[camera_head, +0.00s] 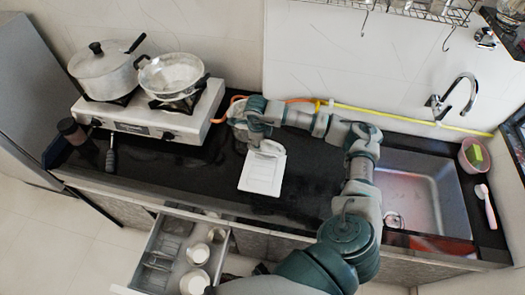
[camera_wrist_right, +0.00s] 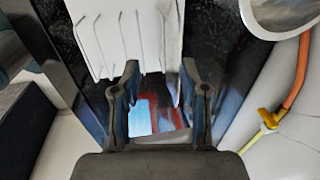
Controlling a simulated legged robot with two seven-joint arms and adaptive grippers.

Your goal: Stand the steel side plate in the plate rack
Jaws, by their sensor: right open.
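The white plate rack (camera_head: 261,176) lies on the black counter, right of the stove. In the right wrist view the rack (camera_wrist_right: 115,30) shows its upright tines, just beyond my fingers. My left gripper is out of sight.
A stove (camera_head: 150,112) with a lidded pot (camera_head: 103,75) and a pan (camera_head: 170,74) stands at left. The sink (camera_head: 425,195) is at right. An open drawer (camera_head: 180,255) with cups juts out in front. An orange hose (camera_wrist_right: 295,85) runs by the wall.

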